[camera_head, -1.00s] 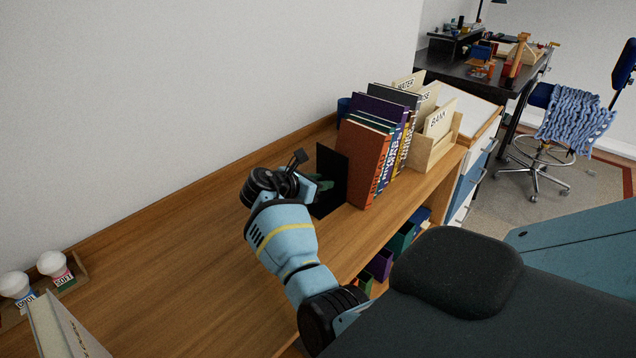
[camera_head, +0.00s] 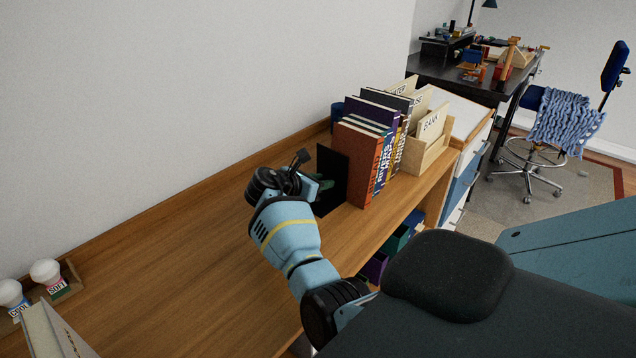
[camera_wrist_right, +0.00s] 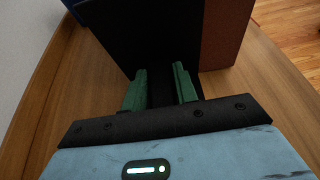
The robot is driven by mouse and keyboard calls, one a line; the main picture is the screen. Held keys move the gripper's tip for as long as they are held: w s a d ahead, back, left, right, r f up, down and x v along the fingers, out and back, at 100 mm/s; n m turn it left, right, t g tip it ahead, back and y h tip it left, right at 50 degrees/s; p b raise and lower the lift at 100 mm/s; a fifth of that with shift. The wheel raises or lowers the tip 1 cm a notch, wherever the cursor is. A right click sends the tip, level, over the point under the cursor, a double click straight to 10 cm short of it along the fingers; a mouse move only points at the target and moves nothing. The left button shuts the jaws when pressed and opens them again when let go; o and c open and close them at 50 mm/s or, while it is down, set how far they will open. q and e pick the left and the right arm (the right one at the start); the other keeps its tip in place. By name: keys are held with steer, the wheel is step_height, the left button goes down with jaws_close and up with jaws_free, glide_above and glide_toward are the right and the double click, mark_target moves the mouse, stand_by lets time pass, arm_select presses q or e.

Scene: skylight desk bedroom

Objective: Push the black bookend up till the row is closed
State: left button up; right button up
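The black bookend (camera_head: 332,178) stands upright on the wooden desk at the near end of the book row. The row has a red-brown book (camera_head: 358,165) nearest the bookend, then several books with dark and purple covers. In the wrist view the bookend (camera_wrist_right: 140,35) fills the space before the fingers, with the red-brown book (camera_wrist_right: 222,35) showing past its right edge. My right gripper (camera_wrist_right: 160,78) has two green fingers apart, tips at or very near the bookend's face; contact is unclear. It also shows in the head view (camera_head: 322,184). My left gripper is out of view.
A wooden box with labelled cards (camera_head: 430,150) stands at the row's far end. A dark blue object (camera_head: 337,110) sits behind the row by the wall. The desk (camera_head: 170,260) between is clear.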

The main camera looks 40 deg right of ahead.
steer(key=o, duration=0.5)
steer(key=shift+d, duration=0.35)
steer(key=shift+a, duration=0.1)
steer(key=shift+a, duration=0.15)
steer(key=v, duration=0.7)
steer(key=shift+a+r, duration=0.2)
steer(key=shift+a, duration=0.1)
steer(key=shift+s+f, duration=0.1)
